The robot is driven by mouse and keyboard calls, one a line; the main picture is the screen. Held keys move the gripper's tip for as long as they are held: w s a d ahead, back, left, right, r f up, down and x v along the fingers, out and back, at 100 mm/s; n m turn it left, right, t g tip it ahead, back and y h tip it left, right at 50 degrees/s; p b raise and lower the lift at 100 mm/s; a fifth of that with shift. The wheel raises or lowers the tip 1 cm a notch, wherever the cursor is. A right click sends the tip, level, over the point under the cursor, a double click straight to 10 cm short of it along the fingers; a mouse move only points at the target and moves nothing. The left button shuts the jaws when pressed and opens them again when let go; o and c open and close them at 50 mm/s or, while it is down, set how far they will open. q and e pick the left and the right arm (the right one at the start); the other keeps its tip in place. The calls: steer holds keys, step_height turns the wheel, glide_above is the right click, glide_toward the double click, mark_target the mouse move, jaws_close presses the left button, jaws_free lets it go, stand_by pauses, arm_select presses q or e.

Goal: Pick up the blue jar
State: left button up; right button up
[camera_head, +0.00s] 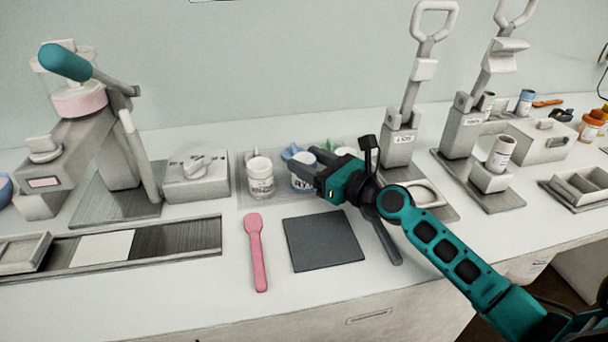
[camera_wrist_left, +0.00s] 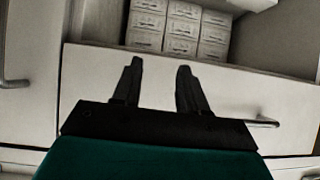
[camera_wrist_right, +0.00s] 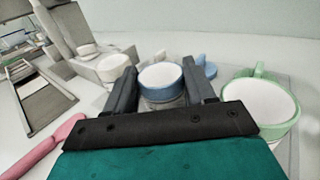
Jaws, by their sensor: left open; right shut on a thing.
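The blue jar is a white labelled jar with a blue rim and blue handle; it stands upright on a tray (camera_head: 244,190) in the head view (camera_head: 300,183). In the right wrist view its blue rim and white contents (camera_wrist_right: 161,80) sit between the fingers. My right gripper (camera_head: 312,168) is shut on this jar, with a finger on either side. My left gripper shows only in the left wrist view (camera_wrist_left: 158,75); it is open and empty, facing drawers below the counter.
A white jar (camera_head: 260,178) stands left of the blue one, and a green-rimmed jar (camera_wrist_right: 262,105) stands close on the right. A pink spatula (camera_head: 257,250) and a dark square mat (camera_head: 323,241) lie in front. A lever press (camera_head: 397,140) stands to the right.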

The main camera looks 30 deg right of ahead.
steer(key=shift+r, duration=0.15)
steer(key=shift+r+p, duration=0.25)
steer(key=shift+p, duration=0.05)
step_height(320, 180, up, 19)
steer(key=p, duration=0.4)
steer(key=shift+r, duration=0.15)
stand_by(0.4)
